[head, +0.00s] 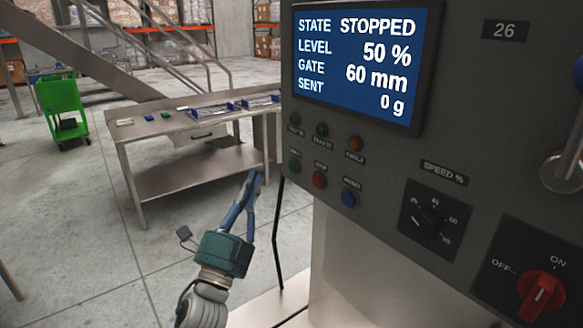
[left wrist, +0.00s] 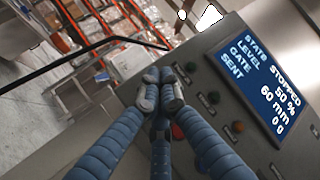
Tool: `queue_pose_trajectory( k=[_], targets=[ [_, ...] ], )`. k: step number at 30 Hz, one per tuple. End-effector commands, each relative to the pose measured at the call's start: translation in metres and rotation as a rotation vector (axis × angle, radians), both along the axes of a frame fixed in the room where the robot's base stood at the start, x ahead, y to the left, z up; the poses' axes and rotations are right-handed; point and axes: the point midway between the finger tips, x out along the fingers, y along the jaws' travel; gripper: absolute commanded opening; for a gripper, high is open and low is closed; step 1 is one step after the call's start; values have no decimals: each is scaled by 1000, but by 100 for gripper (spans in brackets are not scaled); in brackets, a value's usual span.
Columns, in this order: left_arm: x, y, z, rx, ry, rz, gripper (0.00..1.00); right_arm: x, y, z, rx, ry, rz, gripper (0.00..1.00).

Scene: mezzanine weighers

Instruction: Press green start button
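The green start button (head: 294,165) is at the left end of the lower row on the grey control panel (head: 384,160). The red stop button (head: 319,180) and a blue button (head: 348,198) are to its right. My left gripper (head: 255,177) is left of the green button in the head view, fingers pointing up, with a visible gap between. In the left wrist view its fingertips (left wrist: 159,88) meet, with nothing between them. There the fingers hide the green button, and the red button (left wrist: 177,131) shows just beside them. My right gripper is out of view.
The screen (head: 360,62) reads STOPPED, level 50 %, gate 60 mm, sent 0 g. Indicator lamps (head: 322,129) sit above the buttons. A speed dial (head: 434,220) and a red rotary switch (head: 541,294) are to the right. A steel table (head: 190,178) stands behind.

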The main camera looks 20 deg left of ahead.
Motion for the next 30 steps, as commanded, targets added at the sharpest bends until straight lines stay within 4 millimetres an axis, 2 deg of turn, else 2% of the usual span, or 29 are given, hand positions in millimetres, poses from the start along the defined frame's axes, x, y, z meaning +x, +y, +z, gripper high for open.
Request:
queue_pose_trajectory(
  k=[6,13,19,30],
  targets=[
    [28,-17,-1,-1,-2,-2,0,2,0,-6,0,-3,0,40],
    [49,-28,-1,0,0,0,0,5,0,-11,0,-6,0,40],
    [55,-32,0,0,0,0,0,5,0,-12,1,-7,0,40],
    [55,-33,0,1,0,1,0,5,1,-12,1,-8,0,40]
  ],
)
